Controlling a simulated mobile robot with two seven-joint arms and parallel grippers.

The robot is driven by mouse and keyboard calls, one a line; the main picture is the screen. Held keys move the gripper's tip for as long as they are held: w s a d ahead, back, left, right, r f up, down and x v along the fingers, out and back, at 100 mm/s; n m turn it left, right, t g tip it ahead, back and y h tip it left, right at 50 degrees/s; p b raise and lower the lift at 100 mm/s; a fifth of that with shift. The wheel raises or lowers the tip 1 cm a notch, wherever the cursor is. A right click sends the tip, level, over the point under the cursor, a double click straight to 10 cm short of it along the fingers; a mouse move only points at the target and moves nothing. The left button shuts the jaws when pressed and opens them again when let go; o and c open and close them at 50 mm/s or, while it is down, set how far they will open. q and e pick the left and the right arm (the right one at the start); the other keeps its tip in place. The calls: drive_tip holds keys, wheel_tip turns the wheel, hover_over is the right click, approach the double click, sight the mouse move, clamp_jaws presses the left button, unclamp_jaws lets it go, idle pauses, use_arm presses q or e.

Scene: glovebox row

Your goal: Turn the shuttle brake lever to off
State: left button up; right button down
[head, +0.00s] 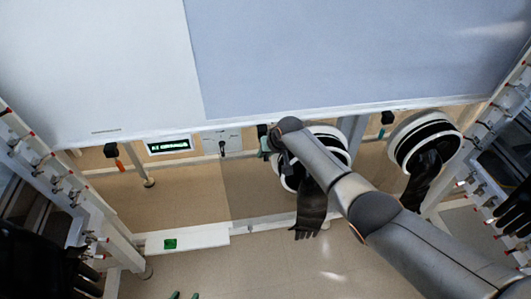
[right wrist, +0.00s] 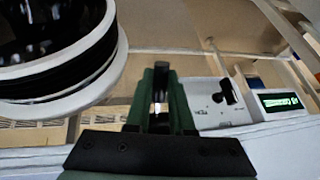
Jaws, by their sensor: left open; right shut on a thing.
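My right gripper (right wrist: 161,90) has its green fingers closed around a narrow dark piece, seemingly the brake lever, at the front of the cabinet. In the head view the same gripper (head: 266,145) is at a black lever mount (head: 262,130), just left of the round glove port. My fingers and arm hide most of the lever, so its exact angle cannot be told. My left gripper (head: 184,296) shows only its green fingertips at the bottom edge, apart, empty and far from the cabinet.
A white panel with a black knob (head: 222,146) and a green-lit display (head: 168,145) are left of my right gripper. An orange-handled lever (head: 118,161) is further left. Glove ports (head: 335,140) with hanging black gloves (head: 311,210) are close on the right. A green button (head: 170,244) sits on the lower rail.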

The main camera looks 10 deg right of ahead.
drive_tip(key=c, duration=0.8)
unclamp_jaws()
drive_tip(key=shift+r, duration=0.1)
drive_tip(key=shift+s+d+r+p, duration=0.1)
drive_tip(key=shift+s+r+p, duration=0.15)
drive_tip(key=shift+r+p, duration=0.25)
drive_tip(key=p+v, duration=0.2)
drive_tip(key=v, duration=0.9)
drive_tip(key=shift+s+p, duration=0.2)
drive_tip(key=shift+p, duration=0.2)
